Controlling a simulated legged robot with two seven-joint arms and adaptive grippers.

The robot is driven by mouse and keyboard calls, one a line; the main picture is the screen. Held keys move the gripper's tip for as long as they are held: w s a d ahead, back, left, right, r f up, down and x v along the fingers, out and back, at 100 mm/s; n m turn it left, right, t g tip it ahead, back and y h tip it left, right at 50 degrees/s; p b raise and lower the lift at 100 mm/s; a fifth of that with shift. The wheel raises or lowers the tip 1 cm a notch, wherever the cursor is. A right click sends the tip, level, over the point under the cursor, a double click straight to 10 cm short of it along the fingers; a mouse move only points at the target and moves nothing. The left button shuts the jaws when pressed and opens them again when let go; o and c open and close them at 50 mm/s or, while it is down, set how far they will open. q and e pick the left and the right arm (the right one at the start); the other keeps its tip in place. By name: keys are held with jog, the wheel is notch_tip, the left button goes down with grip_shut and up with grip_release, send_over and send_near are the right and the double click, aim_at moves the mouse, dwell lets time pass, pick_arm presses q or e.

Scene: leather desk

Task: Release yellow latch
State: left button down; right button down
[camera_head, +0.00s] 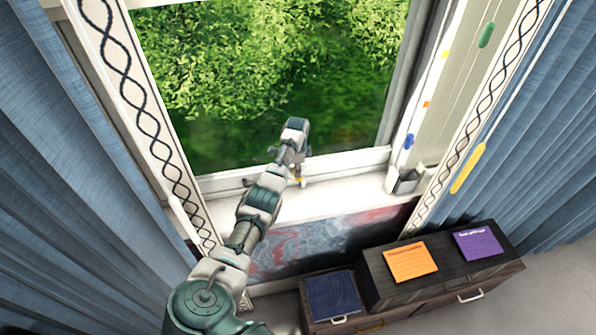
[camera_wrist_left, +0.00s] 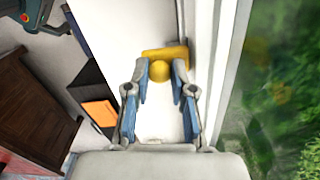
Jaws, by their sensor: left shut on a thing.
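The yellow latch (camera_wrist_left: 164,55) is on the white window frame, with a rounded yellow knob (camera_wrist_left: 160,71) on its near side in the left wrist view. My left gripper (camera_wrist_left: 160,80) has its two fingers on either side of the knob and is shut on it. In the head view my left gripper (camera_head: 296,172) reaches down to the window's lower frame, where only a small yellow bit of the latch (camera_head: 299,182) shows beside it. The rest of the latch is hidden there. My right gripper is not in view.
The window (camera_head: 270,80) looks onto green bushes. A white sill (camera_head: 330,196) runs below it. A dark cabinet (camera_head: 440,275) with an orange pad (camera_head: 410,261) and a purple pad (camera_head: 478,243) stands at lower right. Blue curtains (camera_head: 50,200) hang on both sides.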

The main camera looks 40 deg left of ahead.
pick_arm(q)
jog(key=c, duration=1.1)
grip_release()
jog(key=shift+f, duration=0.1)
jog(key=shift+o, duration=0.6)
jog(key=shift+w+a, duration=0.1)
jog(key=shift+a, duration=0.05)
jog(key=shift+f, duration=0.1)
